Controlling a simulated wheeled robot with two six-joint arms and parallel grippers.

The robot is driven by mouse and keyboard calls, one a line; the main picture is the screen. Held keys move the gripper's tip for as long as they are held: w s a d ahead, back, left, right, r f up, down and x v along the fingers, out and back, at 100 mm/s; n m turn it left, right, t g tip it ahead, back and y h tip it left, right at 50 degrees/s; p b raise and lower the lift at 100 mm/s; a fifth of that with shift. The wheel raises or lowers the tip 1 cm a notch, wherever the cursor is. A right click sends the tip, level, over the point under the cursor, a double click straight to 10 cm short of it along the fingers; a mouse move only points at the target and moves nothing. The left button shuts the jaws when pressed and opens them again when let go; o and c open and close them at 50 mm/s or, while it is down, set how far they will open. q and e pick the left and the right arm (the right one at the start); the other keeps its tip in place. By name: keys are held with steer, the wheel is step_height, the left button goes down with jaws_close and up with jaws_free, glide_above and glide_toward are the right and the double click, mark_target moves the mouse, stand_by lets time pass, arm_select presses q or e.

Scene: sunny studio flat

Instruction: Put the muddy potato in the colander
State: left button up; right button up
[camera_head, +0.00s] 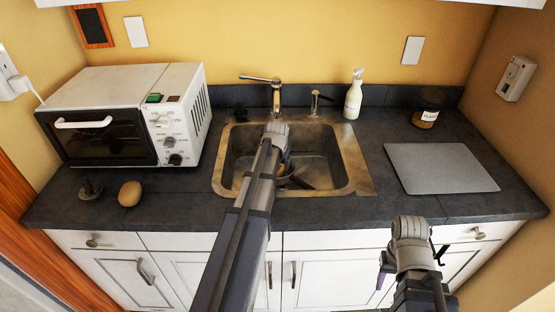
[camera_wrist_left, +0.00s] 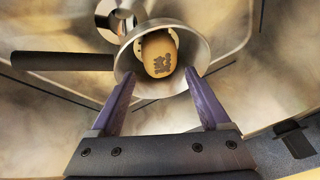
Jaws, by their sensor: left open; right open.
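A potato with dark muddy patches (camera_wrist_left: 159,55) lies inside a round metal vessel with a dark handle (camera_wrist_left: 62,61) in the left wrist view. I cannot make out holes that would mark this vessel as the colander. My left gripper (camera_wrist_left: 155,80) is open, its purple fingers apart at the vessel's near rim, with the potato beyond the tips. In the head view my left arm reaches into the sink and hides most of the vessel. My right gripper (camera_head: 411,262) is open and empty in front of the counter's right side. A plain brown potato (camera_head: 130,193) lies on the left counter.
The sink (camera_head: 228,178) is set in a dark counter, with a faucet (camera_head: 276,95) behind it. A white toaster oven (camera_head: 125,112) stands left. A soap bottle (camera_head: 354,95), a grey board (camera_head: 440,168) and a jar (camera_head: 425,118) are right.

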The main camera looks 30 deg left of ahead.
arm_select(q)
steer(key=p+v, duration=0.3)
steer(key=v, duration=0.1)
steer(key=shift+d+r, duration=0.1)
steer(key=shift+r, duration=0.2)
arm_select(e)
step_height(320, 180, up, 4)
steer(key=shift+r, duration=0.1)
